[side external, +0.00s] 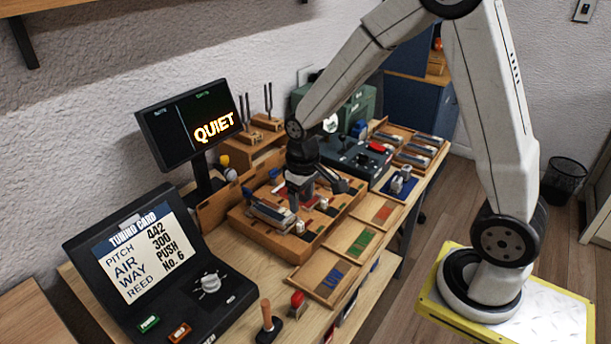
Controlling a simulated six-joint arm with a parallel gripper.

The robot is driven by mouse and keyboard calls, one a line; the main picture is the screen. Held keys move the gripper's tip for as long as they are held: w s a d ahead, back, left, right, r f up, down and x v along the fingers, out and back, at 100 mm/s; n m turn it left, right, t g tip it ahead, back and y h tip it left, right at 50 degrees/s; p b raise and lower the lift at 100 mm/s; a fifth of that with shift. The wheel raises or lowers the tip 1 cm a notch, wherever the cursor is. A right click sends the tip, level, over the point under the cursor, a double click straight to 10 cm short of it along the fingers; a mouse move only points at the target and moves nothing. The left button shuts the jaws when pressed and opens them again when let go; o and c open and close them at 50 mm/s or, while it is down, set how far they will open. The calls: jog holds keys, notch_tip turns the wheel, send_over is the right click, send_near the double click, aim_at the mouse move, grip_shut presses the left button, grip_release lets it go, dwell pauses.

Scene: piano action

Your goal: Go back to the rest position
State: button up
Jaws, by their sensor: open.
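My gripper (302,196) points down over the wooden action tray (305,247) near the middle of the bench. Its jaws are open and low among the small parts in the tray. I cannot tell whether the fingers touch any of them. My arm reaches in from the yellow-edged base at the right, bent high above the bench. Part of the tray is hidden behind the gripper.
A tuning card display (140,245) stands at front left. A screen reading QUIET (190,125) stands behind it. Tuning forks (268,102), a dark machine (350,155), coloured trays (363,240) and a red-topped stamp (297,304) crowd the bench (275,285). Space above is open.

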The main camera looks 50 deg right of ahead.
jog(key=s+a+r+t, duration=0.2)
jog(key=s, duration=0.7)
jog(key=shift+s+a+r, duration=0.15)
jog(key=shift+s+a, duration=0.2)
jog(key=shift+a, duration=0.05)
jog(key=shift+w, duration=0.1)
dwell(0.5)
